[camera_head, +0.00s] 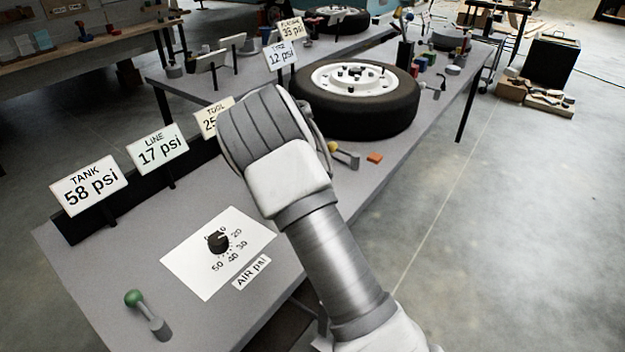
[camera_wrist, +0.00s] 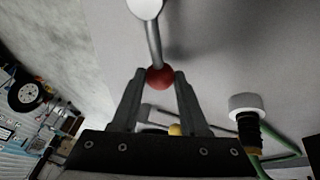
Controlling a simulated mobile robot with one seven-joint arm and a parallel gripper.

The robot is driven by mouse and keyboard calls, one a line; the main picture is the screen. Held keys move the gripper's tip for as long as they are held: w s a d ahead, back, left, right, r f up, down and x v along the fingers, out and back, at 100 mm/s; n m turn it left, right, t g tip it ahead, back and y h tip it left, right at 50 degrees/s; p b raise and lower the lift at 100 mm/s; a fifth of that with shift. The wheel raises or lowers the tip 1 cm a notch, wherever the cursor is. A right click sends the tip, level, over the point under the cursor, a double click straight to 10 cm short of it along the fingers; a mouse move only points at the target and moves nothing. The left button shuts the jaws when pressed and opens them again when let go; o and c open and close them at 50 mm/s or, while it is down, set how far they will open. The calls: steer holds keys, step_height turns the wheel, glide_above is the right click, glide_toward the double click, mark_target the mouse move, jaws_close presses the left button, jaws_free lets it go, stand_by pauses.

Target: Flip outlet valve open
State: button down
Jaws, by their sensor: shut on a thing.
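In the wrist view, my gripper (camera_wrist: 159,75) has its two fingers on either side of a red ball knob (camera_wrist: 160,79) and is shut on it. The knob sits at the end of a thin metal lever (camera_wrist: 154,42), which runs up to a pale round pivot (camera_wrist: 145,8). No label shows by this lever. In the head view my arm hides the gripper and the red knob. A green-knobbed lever (camera_head: 134,298) stands at the front left of the bench. A yellow-knobbed lever (camera_head: 345,155) is right of my arm.
A dial (camera_head: 217,241) on a white plate lies left of my arm. Signs read TANK 58 psi (camera_head: 89,187) and LINE 17 psi (camera_head: 158,150); the TOOL sign (camera_head: 211,117) is partly hidden. A tire (camera_head: 357,98) and an orange block (camera_head: 374,157) lie beyond my arm.

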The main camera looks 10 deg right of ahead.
steer(key=shift+s, duration=0.1)
steer(key=shift+c, duration=2.2)
jaws_free()
steer(key=p+v, duration=0.2)
steer(key=v, duration=1.5)
steer(key=shift+r, duration=0.2)
